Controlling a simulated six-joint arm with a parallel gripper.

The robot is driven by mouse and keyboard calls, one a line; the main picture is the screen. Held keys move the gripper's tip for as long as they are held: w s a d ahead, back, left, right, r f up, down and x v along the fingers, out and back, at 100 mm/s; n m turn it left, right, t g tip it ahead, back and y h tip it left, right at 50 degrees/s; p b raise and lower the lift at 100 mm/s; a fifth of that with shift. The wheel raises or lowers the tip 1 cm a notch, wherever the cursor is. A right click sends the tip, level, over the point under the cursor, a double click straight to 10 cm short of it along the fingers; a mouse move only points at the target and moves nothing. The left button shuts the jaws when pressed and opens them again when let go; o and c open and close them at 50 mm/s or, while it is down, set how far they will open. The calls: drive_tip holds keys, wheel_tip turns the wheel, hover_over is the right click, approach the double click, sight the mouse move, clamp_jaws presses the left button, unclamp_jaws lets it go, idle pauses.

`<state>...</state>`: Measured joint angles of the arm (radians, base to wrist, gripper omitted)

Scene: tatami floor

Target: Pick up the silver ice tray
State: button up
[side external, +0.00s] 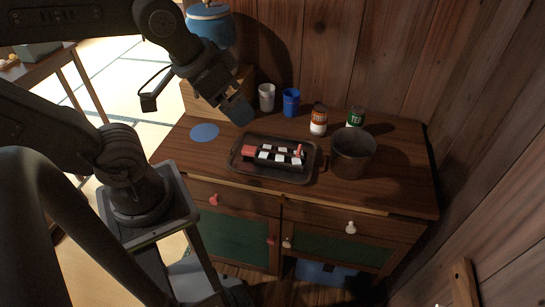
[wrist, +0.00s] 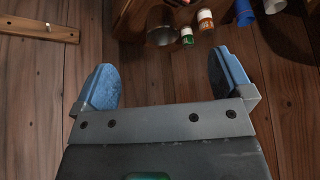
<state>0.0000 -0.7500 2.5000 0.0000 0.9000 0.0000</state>
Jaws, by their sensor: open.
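I cannot pick out a silver ice tray for certain. A dark shallow tray (side external: 238,168) lies on the wooden cabinet top and holds a long piece with white and black squares (side external: 280,156) and red ends. Whether that piece is the ice tray is unclear. My gripper (side external: 238,108) is above the cabinet top, behind and left of the dark tray, clear of it. In the wrist view my gripper (wrist: 163,78) has its blue fingers wide apart with nothing between them. The dark tray is not visible in the wrist view.
A dark metal bucket (side external: 352,152) stands right of the tray. An orange-labelled jar (side external: 318,120), a green jar (side external: 356,117), a blue cup (side external: 291,102) and a white cup (side external: 266,97) stand behind. A flat blue disc (side external: 204,132) lies left. Wooden walls close the back and right.

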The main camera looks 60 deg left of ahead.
drive_tip(key=shift+w, duration=0.1)
drive_tip(key=m+g, duration=0.6)
drive_tip(key=m, duration=0.3)
hover_over(273, 151)
drive_tip(key=a, duration=0.1)
wheel_tip(273, 151, down, 17)
wheel_tip(273, 151, down, 8)
drive_tip(key=shift+r, duration=0.1)
drive_tip(key=shift+d+f, duration=0.2)
drive_tip(key=shift+f, duration=1.35)
drive_tip(key=shift+d+f, duration=0.2)
drive_tip(key=shift+f, duration=1.3)
drive_tip(key=c, duration=1.2)
